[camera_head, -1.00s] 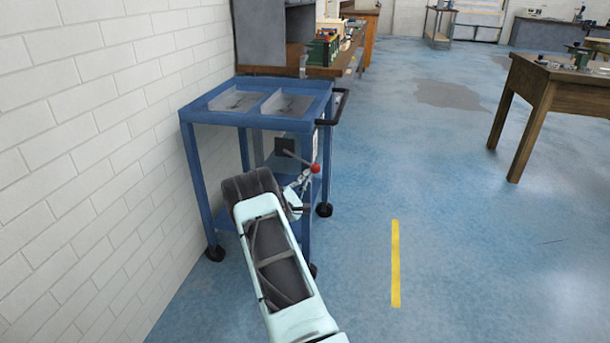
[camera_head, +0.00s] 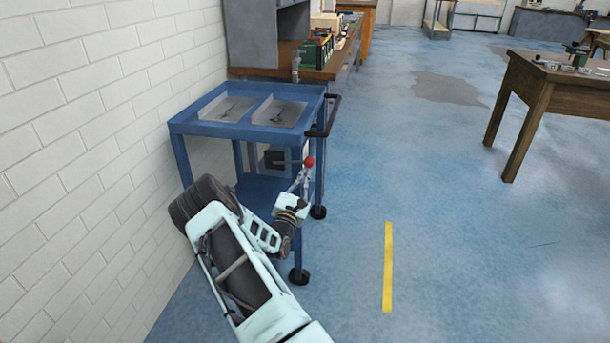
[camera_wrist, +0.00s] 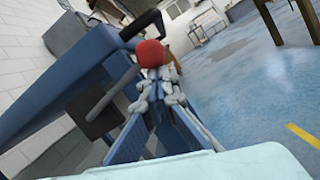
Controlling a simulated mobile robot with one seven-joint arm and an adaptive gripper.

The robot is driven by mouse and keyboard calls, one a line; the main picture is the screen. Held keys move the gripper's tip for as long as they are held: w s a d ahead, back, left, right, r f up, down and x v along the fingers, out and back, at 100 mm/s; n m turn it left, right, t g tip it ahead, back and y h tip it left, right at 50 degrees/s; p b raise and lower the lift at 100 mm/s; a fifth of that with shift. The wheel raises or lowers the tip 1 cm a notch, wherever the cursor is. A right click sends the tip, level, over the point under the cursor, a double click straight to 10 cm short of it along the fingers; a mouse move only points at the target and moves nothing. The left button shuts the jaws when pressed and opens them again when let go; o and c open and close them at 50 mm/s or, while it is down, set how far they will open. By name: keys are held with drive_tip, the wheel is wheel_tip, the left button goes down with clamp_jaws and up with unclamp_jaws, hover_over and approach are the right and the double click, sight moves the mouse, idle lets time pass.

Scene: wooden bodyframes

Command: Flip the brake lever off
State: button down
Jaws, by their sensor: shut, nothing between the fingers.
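The brake lever (camera_head: 292,162) is a thin grey rod with a red ball knob (camera_head: 309,161). It juts from a black square box (camera_head: 274,159) under the blue cart's top and lies nearly level in the head view. In the wrist view, the rod (camera_wrist: 116,93) runs from the black box (camera_wrist: 90,117) up to the red knob (camera_wrist: 150,53). My gripper (camera_head: 303,178) is shut and empty, just below the knob. Its fingertips (camera_wrist: 160,76) also show close under the knob in the wrist view; I cannot tell whether they touch it.
The blue cart (camera_head: 250,133) stands by the white brick wall (camera_head: 90,110), with two grey trays in its top and a black handle (camera_head: 328,115) on its right side. A wooden table (camera_head: 540,90) stands farther right. The blue floor between is clear.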

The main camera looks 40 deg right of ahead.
sight(304, 162)
wheel_tip(304, 162, up, 4)
drive_tip(key=n+p, duration=0.1)
drive_tip(key=n, duration=0.1)
drive_tip(key=n+p, duration=0.1)
drive_tip(key=shift+f+n+t+p, duration=0.25)
drive_tip(key=shift+n+t+p, duration=0.1)
drive_tip(key=shift+n+t, duration=0.05)
drive_tip(key=shift+w+a+r+p, duration=0.1)
drive_tip(key=shift+w+r+p, duration=0.05)
drive_tip(key=shift+r+p, duration=0.45)
